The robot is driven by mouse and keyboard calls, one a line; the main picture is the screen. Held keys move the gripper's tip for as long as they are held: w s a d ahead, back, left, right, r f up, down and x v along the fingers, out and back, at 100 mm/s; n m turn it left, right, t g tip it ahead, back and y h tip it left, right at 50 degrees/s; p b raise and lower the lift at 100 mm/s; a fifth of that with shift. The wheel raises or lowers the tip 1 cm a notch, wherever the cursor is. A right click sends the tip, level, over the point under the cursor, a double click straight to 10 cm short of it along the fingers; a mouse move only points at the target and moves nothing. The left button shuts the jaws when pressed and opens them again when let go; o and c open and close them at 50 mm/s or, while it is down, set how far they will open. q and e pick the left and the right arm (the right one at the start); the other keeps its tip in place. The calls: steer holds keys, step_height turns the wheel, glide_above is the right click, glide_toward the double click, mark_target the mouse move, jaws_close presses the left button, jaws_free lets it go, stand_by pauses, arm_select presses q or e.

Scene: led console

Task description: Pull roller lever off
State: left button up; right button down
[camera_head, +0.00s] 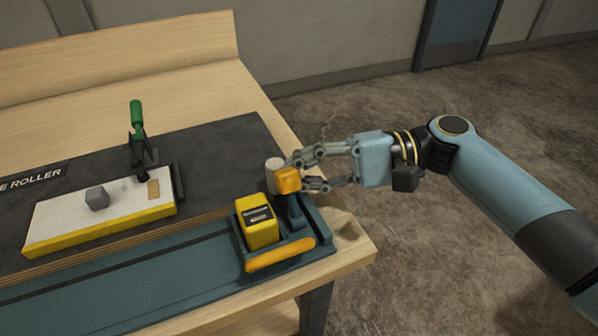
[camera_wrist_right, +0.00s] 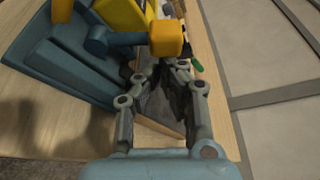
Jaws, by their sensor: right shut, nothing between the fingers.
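The roller lever has an orange-yellow knob (camera_head: 288,180) at the right end of the teal carriage (camera_head: 315,222). In the right wrist view the knob (camera_wrist_right: 165,38) sits on a blue arm, just beyond my fingertips. My right gripper (camera_head: 302,172) comes in from the right beside the knob. It is shut and empty; its fingers also show in the right wrist view (camera_wrist_right: 165,72). I cannot tell whether the fingers touch the knob. A yellow block with a dark label (camera_head: 258,228) sits on the carriage left of the lever. My left gripper is not in view.
A pale cylinder (camera_head: 273,174) stands right behind the knob. A green-handled clamp (camera_head: 137,120) stands at the white, yellow-edged panel (camera_head: 70,217), which bears a grey knob (camera_head: 97,197). The wooden table (camera_head: 358,258) ends just right of the carriage. Open floor lies beyond.

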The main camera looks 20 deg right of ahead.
mark_target(298, 174)
steer(key=shift+s+r+n, duration=0.1)
steer(key=shift+n, duration=0.2)
steer(key=shift+s+r+n+b, duration=0.2)
steer(key=shift+n+b, duration=0.4)
steer(key=shift+b, duration=0.45)
steer(key=s+n+y+b, duration=0.1)
steer(key=n+b, duration=0.1)
steer(key=b, duration=0.1)
steer(key=s+r+n+y+b, duration=0.1)
steer(key=n+b, duration=0.1)
steer(key=b, duration=0.1)
steer(key=shift+s+r+n+t, duration=0.1)
steer(key=shift+s+n+t, duration=0.1)
steer(key=shift+n+t, duration=0.15)
steer(key=shift+r, duration=0.35)
